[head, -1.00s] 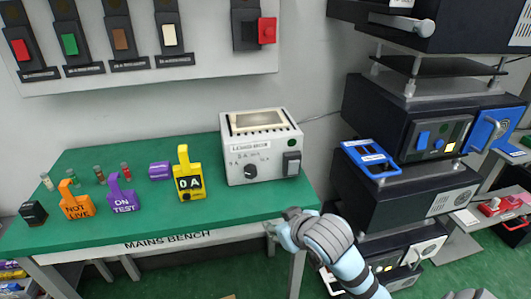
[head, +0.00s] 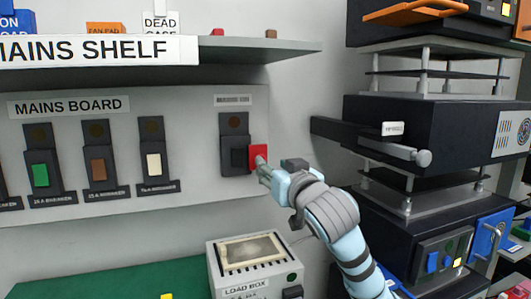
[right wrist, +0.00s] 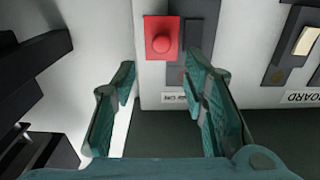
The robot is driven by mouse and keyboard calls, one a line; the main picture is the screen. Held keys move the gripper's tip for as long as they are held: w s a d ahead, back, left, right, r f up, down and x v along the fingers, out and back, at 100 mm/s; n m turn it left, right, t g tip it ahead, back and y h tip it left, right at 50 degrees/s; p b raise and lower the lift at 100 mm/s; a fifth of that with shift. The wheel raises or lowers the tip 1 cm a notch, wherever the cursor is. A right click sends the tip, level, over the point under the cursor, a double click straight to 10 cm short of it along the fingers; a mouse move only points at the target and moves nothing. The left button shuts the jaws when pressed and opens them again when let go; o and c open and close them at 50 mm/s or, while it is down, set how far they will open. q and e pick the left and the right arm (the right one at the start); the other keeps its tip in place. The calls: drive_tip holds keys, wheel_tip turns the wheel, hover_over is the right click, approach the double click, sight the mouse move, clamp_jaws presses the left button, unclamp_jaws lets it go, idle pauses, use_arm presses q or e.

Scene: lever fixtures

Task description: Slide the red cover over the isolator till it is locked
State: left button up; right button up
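The red cover (head: 259,155) is a small red block with a round knob, at the right edge of the dark isolator (head: 235,143) on the wall board. The isolator's dark switch part shows beside the cover, not covered by it. My right gripper (head: 262,170) is right at the cover in the head view. In the right wrist view the two fingers are apart and empty (right wrist: 161,78). The red cover (right wrist: 162,38) shows there beyond the fingertips, in line with the gap; whether they touch it I cannot tell. My left gripper is not in view.
Several breakers, such as one with a green switch (head: 40,175), are left of the isolator. A shelf (head: 285,45) juts out above. The load box (head: 255,265) stands below on the green bench. Dark equipment racks (head: 440,125) stand to the right.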

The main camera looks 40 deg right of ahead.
drive_tip(key=x, duration=0.6)
drive_tip(key=shift+w, duration=0.25)
drive_tip(key=shift+d+f, duration=0.1)
drive_tip(key=shift+f, duration=0.05)
drive_tip(key=shift+w, duration=0.15)
clamp_jaws()
